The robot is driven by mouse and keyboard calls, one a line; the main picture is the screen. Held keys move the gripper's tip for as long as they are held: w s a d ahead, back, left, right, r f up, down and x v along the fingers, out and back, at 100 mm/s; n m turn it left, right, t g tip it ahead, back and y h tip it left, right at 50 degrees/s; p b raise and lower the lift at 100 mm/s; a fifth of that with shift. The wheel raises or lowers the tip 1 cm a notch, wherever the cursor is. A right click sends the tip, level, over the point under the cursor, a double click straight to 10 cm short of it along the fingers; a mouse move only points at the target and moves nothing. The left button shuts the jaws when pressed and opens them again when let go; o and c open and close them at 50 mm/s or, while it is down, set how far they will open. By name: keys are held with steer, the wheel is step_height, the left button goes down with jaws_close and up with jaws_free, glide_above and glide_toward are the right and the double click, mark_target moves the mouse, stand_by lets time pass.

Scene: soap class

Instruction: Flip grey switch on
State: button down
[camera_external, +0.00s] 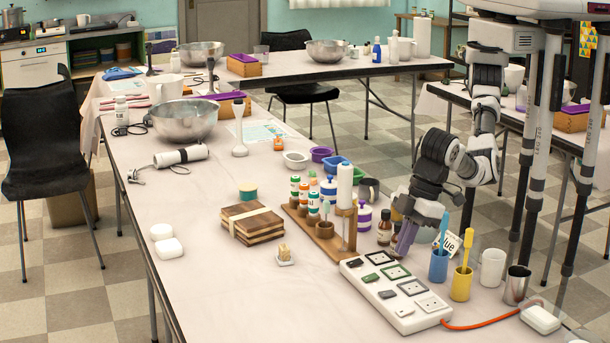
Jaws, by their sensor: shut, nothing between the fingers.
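A white power strip (360,287) lies on the near table, with a row of sockets along its right side and a row of switches along its left. My gripper (402,244) points down just beyond the strip's far right side, near the far sockets. Its fingers are shut and empty, apart from the grey switch.
Brown bottles (385,228) stand beside my gripper. An orange cord (485,325) leaves the strip's near end.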

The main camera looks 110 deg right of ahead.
mark_target(382, 294)
steer(key=b+v, duration=0.1)
steer(key=v, duration=0.4)
steer(key=shift+r, duration=0.1)
steer(key=w+b, duration=0.1)
steer(key=b, duration=0.4)
steer(key=shift+w+r, duration=0.15)
steer(key=shift+w, duration=0.05)
steer(key=p+x, duration=0.1)
steer(key=x, duration=0.3)
steer(key=p+x, duration=0.1)
steer(key=x, duration=0.4)
steer(key=p+x, duration=0.1)
steer(key=x, duration=0.4)
steer(key=shift+s, duration=0.4)
